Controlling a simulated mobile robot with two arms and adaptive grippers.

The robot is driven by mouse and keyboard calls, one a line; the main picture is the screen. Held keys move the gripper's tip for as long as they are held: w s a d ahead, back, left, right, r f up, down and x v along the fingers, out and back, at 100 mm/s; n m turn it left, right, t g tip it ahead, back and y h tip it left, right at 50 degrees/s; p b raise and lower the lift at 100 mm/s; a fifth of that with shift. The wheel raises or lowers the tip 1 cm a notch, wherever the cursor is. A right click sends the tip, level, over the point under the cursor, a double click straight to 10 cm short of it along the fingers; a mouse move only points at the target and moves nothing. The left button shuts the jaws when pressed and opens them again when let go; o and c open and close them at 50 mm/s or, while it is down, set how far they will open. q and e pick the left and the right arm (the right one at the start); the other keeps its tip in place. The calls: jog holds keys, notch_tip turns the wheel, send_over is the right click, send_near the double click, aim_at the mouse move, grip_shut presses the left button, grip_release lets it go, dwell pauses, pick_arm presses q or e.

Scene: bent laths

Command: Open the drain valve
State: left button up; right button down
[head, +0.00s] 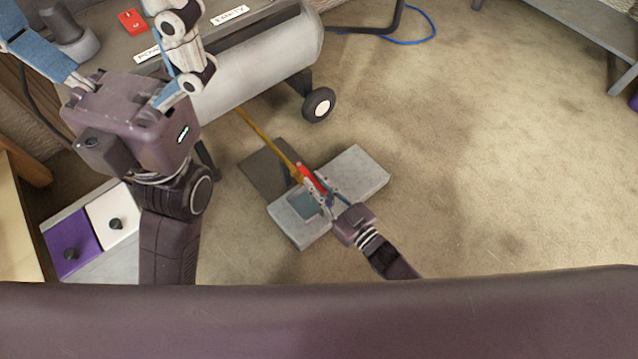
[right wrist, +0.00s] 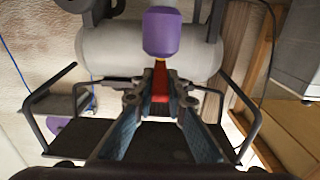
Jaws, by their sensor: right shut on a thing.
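The drain valve has a brass pipe (head: 265,138) running from the grey tank (head: 262,70) down to a red lever (head: 307,176). My right gripper (head: 322,188) is at the red lever, with its fingers closed around it. In the right wrist view, the red piece (right wrist: 160,84) sits between the two fingers, and a purple rounded piece (right wrist: 165,32) stands just beyond them. How far the lever is turned cannot be told. My left gripper (head: 105,35) is large at the upper left, its fingers spread wide apart with nothing between them.
A pale grey slab (head: 358,172) lies on the floor under the right gripper. The tank has a black wheel (head: 319,104). A purple panel (head: 72,243) and a white panel (head: 115,210), each with a dark knob, are at lower left. The carpet at right is clear.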

dwell(0.3)
jog(key=c, duration=1.9)
grip_release()
jog(key=v, duration=1.2)
